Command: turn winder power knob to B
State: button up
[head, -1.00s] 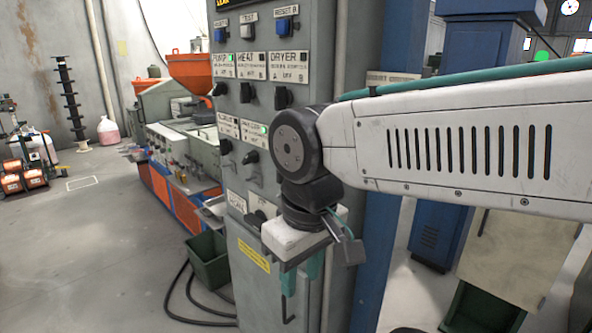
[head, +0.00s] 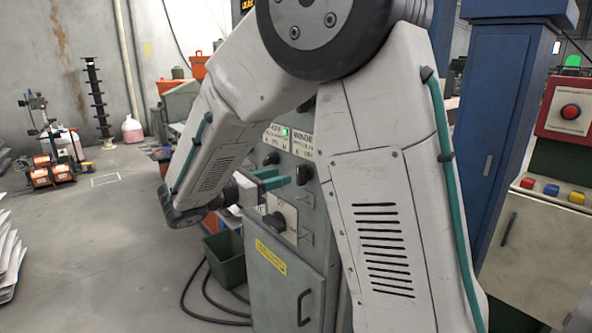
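The grey control cabinet (head: 262,297) stands in the middle of the head view, partly behind my arm. A label reading WINDER (head: 303,138) is on its front, partly cut off by my arm. Below it is a dark winder knob (head: 304,174); its pointer setting is too small to read. My gripper (head: 280,178) is at the cabinet front, its teal fingers pointing right toward this knob. The fingers look apart with nothing between them. They seem just left of the knob; whether they touch it I cannot tell.
Another dark knob (head: 271,158) sits just above my fingers, and a larger black knob (head: 275,222) is below them. A dark green bin (head: 226,258) and black cables stand left of the cabinet. A blue column (head: 500,150) is at the right. Open floor lies left.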

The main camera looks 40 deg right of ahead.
aim_at(298, 169)
jog(key=d, duration=0.5)
jog(key=w+d, duration=0.1)
jog(key=d, duration=0.1)
jog(key=shift+d, duration=0.25)
grip_shut()
